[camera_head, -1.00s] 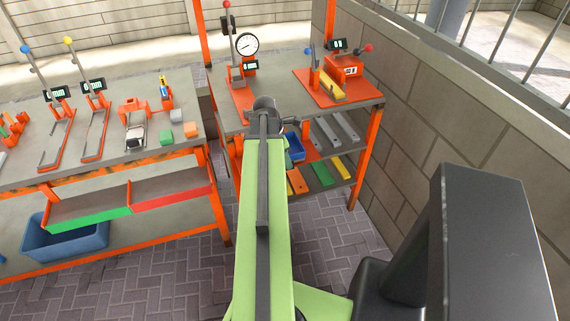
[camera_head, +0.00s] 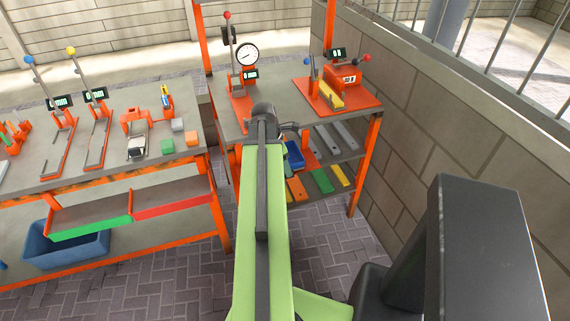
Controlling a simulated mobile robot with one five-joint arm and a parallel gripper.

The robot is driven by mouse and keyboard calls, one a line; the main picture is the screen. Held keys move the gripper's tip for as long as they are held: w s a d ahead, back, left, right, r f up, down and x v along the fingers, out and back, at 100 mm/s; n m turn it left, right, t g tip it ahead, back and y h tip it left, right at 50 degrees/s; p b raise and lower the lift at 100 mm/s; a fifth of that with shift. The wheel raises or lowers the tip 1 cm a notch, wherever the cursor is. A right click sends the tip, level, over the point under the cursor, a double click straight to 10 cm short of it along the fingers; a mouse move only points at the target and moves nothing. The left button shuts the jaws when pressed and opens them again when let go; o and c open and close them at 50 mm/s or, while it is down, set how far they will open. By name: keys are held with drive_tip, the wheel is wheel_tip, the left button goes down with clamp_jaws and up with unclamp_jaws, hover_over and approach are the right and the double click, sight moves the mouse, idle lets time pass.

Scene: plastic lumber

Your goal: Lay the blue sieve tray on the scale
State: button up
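A small blue tray (camera_head: 294,154) shows just right of my arm, at the level of the shelf under the right-hand bench. My arm covers its left side, and I cannot make out sieve holes. My gripper (camera_head: 287,128) is mostly hidden behind the dark wrist at the arm's far end; only small dark parts show, above the tray in the picture. I cannot tell whether it is open or touches anything. An orange device with a digital readout (camera_head: 347,78) stands on an orange plate on the right-hand bench; I cannot tell if it is the scale.
A dial-gauge press (camera_head: 245,57) stands on the right-hand bench. Grey, orange, green and yellow planks (camera_head: 320,181) lie on its shelves. The left bench (camera_head: 70,164) holds several orange devices and small blocks. A blue bin (camera_head: 65,250) sits below. A block wall (camera_head: 430,140) closes the right side.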

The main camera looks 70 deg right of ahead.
drive_tip(key=p+v, duration=0.9)
drive_tip(key=v, duration=0.1)
drive_tip(key=shift+r, duration=0.15)
drive_tip(key=shift+w, duration=0.1)
drive_tip(key=w+a+m+t, duration=0.2)
drive_tip(key=w+a+m, duration=0.1)
drive_tip(key=w+a, duration=1.95)
drive_tip(key=w+a+m+y, duration=0.1)
drive_tip(key=w+a, duration=0.4)
drive_tip(key=a, duration=1.1)
drive_tip(key=w+a+m+y, duration=0.1)
drive_tip(key=w+a+m, duration=0.2)
drive_tip(key=a, duration=1.4)
drive_tip(key=shift+w+f+m, duration=0.4)
drive_tip(key=shift+w+f, duration=0.05)
drive_tip(key=shift+w, duration=0.6)
